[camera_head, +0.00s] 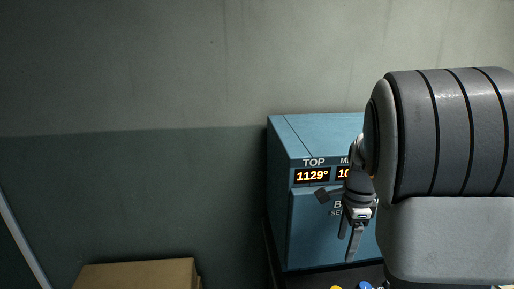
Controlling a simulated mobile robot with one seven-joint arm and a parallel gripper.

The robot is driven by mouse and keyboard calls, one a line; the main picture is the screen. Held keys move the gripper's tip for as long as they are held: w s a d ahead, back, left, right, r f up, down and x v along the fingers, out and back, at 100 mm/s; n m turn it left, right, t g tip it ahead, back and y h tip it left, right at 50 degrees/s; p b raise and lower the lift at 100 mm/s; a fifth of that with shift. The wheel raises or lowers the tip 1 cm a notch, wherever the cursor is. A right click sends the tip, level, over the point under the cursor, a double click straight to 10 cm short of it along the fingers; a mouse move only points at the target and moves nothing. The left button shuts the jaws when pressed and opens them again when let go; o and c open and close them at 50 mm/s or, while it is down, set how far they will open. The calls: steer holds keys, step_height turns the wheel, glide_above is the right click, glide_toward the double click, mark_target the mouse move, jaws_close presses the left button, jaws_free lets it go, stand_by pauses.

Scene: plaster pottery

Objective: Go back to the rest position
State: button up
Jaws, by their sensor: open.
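My gripper (352,243) hangs in front of a blue control box, with its fingers pointing down. It is small in the view and looks empty. My grey arm links fill the right side of the view and hide much of the box's right part.
The blue control box (283,190) has lit orange displays; one under the label TOP reads 1129°. A yellow button (336,287) and a blue button (365,285) show at the bottom edge. A cardboard-coloured box (140,275) stands at lower left. The wall between is bare.

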steer(key=s+a+r+n+t, duration=0.2)
steer(key=s+a+r+n, duration=0.3)
steer(key=s+n, duration=0.4)
steer(key=s+a+r+n+t, duration=0.3)
steer(key=s+a+r+n, duration=0.2)
steer(key=s+n, duration=0.5)
steer(key=shift+a+r, duration=0.15)
steer(key=shift+a, duration=0.6)
steer(key=shift+d, duration=0.1)
